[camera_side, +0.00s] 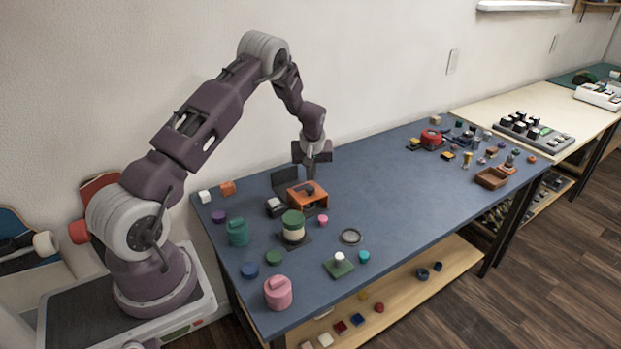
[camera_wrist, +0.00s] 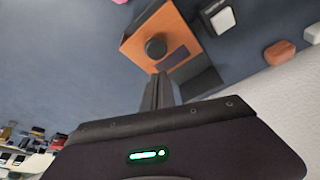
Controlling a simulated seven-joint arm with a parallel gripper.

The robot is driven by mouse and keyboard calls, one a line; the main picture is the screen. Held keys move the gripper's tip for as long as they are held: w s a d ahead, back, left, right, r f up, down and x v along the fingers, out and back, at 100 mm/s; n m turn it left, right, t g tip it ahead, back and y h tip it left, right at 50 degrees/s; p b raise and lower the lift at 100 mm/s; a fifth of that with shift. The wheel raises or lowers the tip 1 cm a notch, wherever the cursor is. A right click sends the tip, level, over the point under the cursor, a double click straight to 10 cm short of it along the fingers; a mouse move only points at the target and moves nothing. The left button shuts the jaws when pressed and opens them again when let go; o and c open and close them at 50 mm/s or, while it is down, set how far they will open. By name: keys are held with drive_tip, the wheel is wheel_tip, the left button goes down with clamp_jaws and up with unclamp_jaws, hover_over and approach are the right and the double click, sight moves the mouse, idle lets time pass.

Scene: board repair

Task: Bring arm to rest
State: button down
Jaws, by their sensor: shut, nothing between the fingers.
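My gripper (camera_side: 311,168) hangs fingers-down above the back of the blue table (camera_side: 380,205), over the area by the orange box. In the wrist view my fingers (camera_wrist: 158,86) are together and hold nothing. The orange box (camera_side: 307,193) with a dark round knob on top stands just below and in front of my gripper; it also shows ahead of the fingertips in the wrist view (camera_wrist: 137,46). I cannot tell the exact gap between the fingertips and the box.
A dark upright panel (camera_side: 285,180) stands behind the orange box. A green-lidded jar (camera_side: 293,225), a teal container (camera_side: 238,232) and a pink container (camera_side: 278,292) stand toward the front left. Small parts, a red item (camera_side: 431,138) and a brown tray (camera_side: 492,178) lie right. The table's middle is clear.

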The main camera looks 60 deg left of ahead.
drive_tip(key=shift+w+a+r, duration=0.45)
drive_tip(key=shift+a+r, duration=0.25)
drive_tip(key=shift+r, duration=0.15)
drive_tip(key=s+d+r+m+t+h, duration=0.1)
drive_tip(key=s+d+r, duration=0.2)
drive_tip(key=d+r, duration=0.6)
drive_tip(key=s+d+r+m+t, duration=0.15)
drive_tip(key=d+r, duration=0.35)
drive_tip(key=r, duration=0.7)
drive_tip(key=s+d+r+m+h, duration=0.2)
drive_tip(key=s+d+r+m, duration=0.2)
drive_tip(key=s+d+r, duration=0.5)
drive_tip(key=s+d+m, duration=0.2)
drive_tip(key=s+d, duration=0.1)
drive_tip(key=s, duration=0.3)
drive_tip(key=s+d+f+m+t, duration=0.1)
drive_tip(key=s+d+m, duration=0.1)
drive_tip(key=s+d, duration=0.2)
drive_tip(key=s+d+f+m, duration=0.1)
drive_tip(key=s+d, duration=0.3)
drive_tip(key=s, duration=0.5)
drive_tip(key=shift+s+f+m+h, duration=0.15)
drive_tip(key=shift+f+m+h, duration=0.15)
drive_tip(key=shift+m, duration=0.25)
